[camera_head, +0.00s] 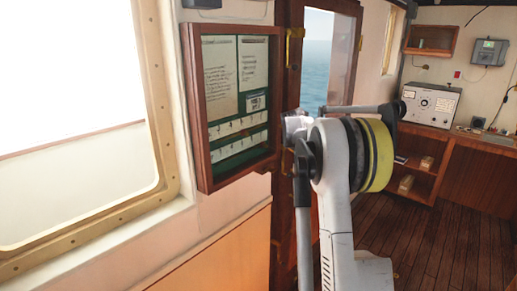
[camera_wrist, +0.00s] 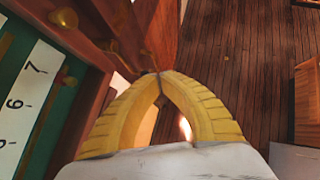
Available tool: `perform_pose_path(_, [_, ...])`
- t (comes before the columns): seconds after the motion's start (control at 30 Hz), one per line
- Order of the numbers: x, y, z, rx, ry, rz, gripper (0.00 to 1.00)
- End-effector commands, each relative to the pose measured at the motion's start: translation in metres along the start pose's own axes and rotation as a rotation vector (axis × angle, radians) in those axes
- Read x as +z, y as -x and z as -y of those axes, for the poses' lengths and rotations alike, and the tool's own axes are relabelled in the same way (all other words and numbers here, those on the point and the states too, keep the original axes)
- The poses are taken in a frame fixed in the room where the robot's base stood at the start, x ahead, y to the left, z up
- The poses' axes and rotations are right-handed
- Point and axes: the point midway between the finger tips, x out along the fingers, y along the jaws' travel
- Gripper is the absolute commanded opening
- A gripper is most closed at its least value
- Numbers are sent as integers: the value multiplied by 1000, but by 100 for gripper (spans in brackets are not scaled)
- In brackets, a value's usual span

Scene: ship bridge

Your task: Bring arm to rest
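My gripper (camera_wrist: 158,76) shows in the wrist view with its two yellow ribbed fingers meeting at the tips. A gap shows lower down between the fingers, and nothing is held there. In the head view my arm is raised and bent in front of the wooden door, and I cannot make out the fingers there. My arm is close to the right side of the wood-framed key board (camera_head: 190,95). In the wrist view a green panel with a numbered white strip (camera_wrist: 25,105) and brass knobs lies to the left of my fingers.
A wooden door with a window (camera_head: 330,50) stands behind my arm. A large window (camera_head: 75,150) is at the left. Shelves (camera_head: 412,185) and a grey instrument (camera_head: 430,104) stand at the back right. The plank floor (camera_head: 440,250) is clear at the right.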

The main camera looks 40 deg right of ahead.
Motion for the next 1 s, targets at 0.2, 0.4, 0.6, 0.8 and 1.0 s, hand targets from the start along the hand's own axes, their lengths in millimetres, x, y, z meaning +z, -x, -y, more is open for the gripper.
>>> perform_pose_path(0.2, [0,1,0,1,-1,0,0])
perform_pose_path(0.4, [-31,38,-31,48,-177,-22,0])
perform_pose_path(0.6, [-127,134,-84,141,-666,-127,0])
perform_pose_path(0.8, [-254,220,-102,168,-1189,-304,0])
perform_pose_path(1.0, [-398,276,-88,92,-1685,-519,0])
